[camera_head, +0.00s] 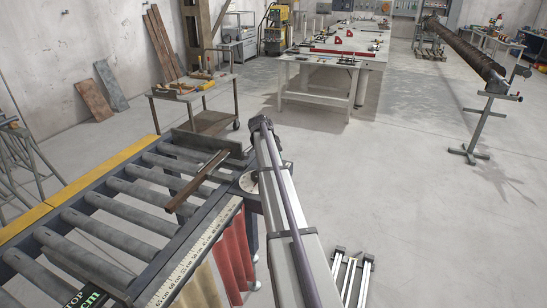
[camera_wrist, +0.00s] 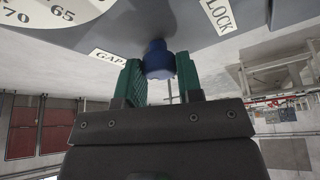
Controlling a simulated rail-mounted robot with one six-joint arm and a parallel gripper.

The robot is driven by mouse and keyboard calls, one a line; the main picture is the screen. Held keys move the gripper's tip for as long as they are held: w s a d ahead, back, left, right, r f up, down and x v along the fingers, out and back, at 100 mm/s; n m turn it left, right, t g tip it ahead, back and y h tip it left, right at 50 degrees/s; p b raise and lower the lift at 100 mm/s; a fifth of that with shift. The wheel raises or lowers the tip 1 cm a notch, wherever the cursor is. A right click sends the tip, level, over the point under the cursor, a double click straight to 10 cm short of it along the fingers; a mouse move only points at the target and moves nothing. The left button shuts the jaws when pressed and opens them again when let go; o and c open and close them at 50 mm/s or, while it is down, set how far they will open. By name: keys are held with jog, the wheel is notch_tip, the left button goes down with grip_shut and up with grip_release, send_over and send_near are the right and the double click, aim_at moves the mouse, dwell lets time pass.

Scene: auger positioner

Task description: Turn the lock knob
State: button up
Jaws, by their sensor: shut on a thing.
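A blue knob (camera_wrist: 158,56) stands out from a grey panel in the wrist view. My gripper (camera_wrist: 158,66) has its two green fingers on either side of the knob and is shut on it. A label reading LOCK (camera_wrist: 217,14) is on the panel to the upper right of the knob. A label reading GAP (camera_wrist: 112,57), partly covered by the left finger, is to its left. A white numbered dial (camera_wrist: 45,14) shows at the upper left; it also shows in the head view (camera_head: 249,182) beside my arm. The knob and my fingertips are hidden in the head view.
A roller conveyor (camera_head: 122,237) with a scale along its edge runs at the lower left, with a brown bar (camera_head: 190,188) lying across it. A long auger (camera_head: 462,55) is at the right. Open floor lies between.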

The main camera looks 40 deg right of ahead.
jog(key=shift+m+g, duration=0.6)
jog(key=shift+m, duration=1)
jog(key=o, duration=0.9)
jog(key=p+v, duration=1)
jog(key=shift+w+r, duration=0.15)
jog(key=shift+r, duration=0.2)
